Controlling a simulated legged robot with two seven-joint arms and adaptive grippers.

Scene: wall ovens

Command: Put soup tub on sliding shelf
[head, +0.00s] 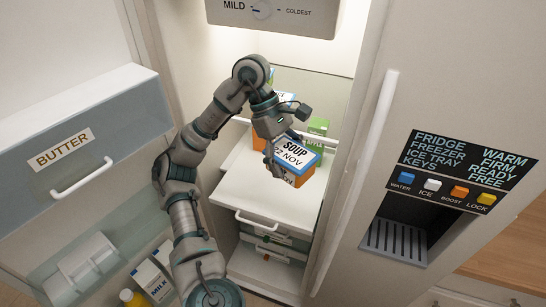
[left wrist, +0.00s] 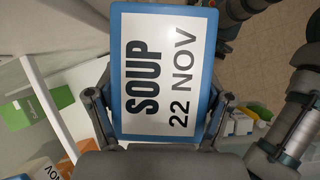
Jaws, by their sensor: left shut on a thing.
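The soup tub (head: 299,160) has a blue lid, a white label reading SOUP 22 NOV and an orange body. My left gripper (head: 282,157) is shut on it inside the open fridge. In the left wrist view the tub's lid (left wrist: 163,70) lies between the two fingers (left wrist: 160,120). The white sliding shelf (head: 282,207) is pulled out, with a handle on its front. In the head view the tub is over the shelf; I cannot tell whether it touches. The tub's underside is hidden. My right gripper is not in view.
A green box (head: 319,126) and another blue-lidded tub (head: 283,98) stand farther back. The butter compartment (head: 110,130) and milk cartons (head: 152,279) are on the open door at left. The freezer door with its handle (head: 362,165) bounds the right side. The shelf's front is bare.

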